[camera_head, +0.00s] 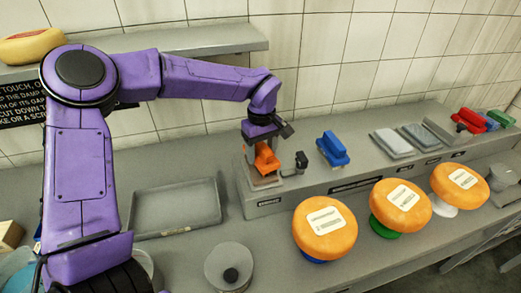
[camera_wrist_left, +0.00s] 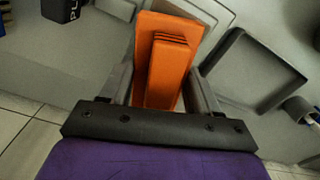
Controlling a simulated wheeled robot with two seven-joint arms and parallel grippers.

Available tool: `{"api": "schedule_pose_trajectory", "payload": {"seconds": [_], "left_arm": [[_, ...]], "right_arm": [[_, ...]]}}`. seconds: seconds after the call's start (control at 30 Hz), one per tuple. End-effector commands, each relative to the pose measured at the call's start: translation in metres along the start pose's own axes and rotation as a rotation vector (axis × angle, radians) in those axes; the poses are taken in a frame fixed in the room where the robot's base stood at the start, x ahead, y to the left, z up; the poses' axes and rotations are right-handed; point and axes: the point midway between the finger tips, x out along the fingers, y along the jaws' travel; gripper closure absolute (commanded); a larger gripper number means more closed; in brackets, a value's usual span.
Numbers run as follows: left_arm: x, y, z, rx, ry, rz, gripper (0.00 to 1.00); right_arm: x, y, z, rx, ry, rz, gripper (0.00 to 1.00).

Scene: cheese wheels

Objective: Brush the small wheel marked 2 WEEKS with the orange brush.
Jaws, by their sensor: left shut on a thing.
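My left gripper (camera_head: 266,148) is shut on the orange brush (camera_head: 266,160), at the left end of the raised grey ledge. In the left wrist view the orange brush (camera_wrist_left: 165,60) sits between both fingers of my left gripper (camera_wrist_left: 163,88). I cannot tell whether the brush still touches the ledge. Three orange cheese wheels with white labels stand to the right on the counter: one on a blue stand (camera_head: 316,245), one on a green stand (camera_head: 385,220), one on a white stand (camera_head: 448,197). The label print is too small to read. My right gripper is out of view.
A blue brush (camera_head: 333,149) and two grey slabs (camera_head: 392,143) lie on the ledge (camera_head: 345,187). Red, blue and green items (camera_head: 468,121) are at its far right. A grey tray (camera_head: 178,230) and a round lidded pot (camera_head: 229,268) stand on the counter at left.

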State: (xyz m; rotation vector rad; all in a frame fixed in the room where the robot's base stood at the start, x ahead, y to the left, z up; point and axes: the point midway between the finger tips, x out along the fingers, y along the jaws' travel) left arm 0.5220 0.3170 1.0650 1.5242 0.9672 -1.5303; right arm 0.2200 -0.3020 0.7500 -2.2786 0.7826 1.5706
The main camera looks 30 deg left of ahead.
Motion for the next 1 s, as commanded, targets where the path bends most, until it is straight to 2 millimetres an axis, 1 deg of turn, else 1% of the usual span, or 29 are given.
{"api": "schedule_pose_trajectory", "payload": {"seconds": [1.0], "left_arm": [[0.0003, -0.0001, 0.0000, 0.000, 0.000, 0.001, 0.63]], "right_arm": [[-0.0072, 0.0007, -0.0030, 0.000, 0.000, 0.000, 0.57]]}}
